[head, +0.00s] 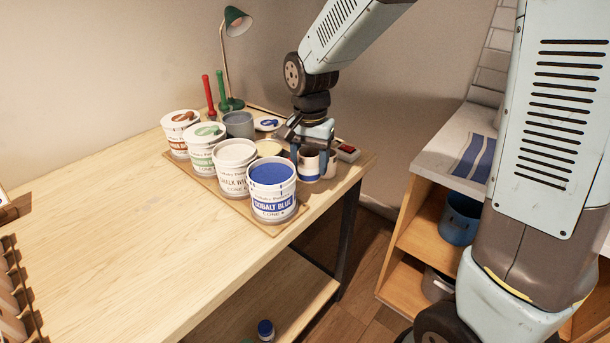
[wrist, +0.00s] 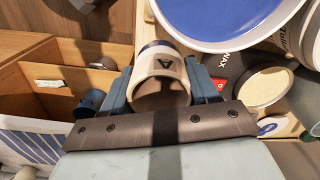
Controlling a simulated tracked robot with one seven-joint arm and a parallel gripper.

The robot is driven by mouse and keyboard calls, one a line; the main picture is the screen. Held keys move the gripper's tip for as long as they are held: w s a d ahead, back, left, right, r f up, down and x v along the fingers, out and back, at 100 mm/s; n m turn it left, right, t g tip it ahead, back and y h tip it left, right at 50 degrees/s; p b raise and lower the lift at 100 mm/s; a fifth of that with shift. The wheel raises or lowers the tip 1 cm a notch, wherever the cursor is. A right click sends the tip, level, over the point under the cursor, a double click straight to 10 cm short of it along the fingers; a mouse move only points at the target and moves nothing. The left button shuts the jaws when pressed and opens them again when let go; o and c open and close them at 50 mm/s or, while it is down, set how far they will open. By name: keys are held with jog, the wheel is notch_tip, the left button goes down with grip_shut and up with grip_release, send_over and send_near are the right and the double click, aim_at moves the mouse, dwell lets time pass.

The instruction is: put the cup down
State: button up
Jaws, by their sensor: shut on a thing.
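The cup (head: 309,170) is small and cream with a blue band. It stands upright at the right end of the board with the glaze tubs. I cannot tell whether its base touches the board. In the wrist view the cup (wrist: 160,72) shows a dark letter A and sits between both fingers. My gripper (head: 311,152) comes down from above and is shut on the cup; it also shows in the wrist view (wrist: 157,92). The fingers hide part of the cup's sides.
The cobalt blue tub (head: 272,193) stands close left of the cup, with white (head: 235,170), green (head: 205,148) and brown (head: 179,134) tubs beyond. A smaller cup (head: 329,164) stands just right. The table's right edge is near.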

jog(key=shift+w+a+f, duration=0.25)
jog(key=shift+w+f, duration=0.45)
jog(key=shift+f, duration=0.2)
jog(key=shift+w+a+f, duration=0.25)
jog(key=shift+w+f, duration=0.4)
jog(key=shift+f, duration=1.6)
jog(key=shift+f, duration=0.15)
jog(key=o, duration=0.9)
jog(key=shift+r, duration=0.2)
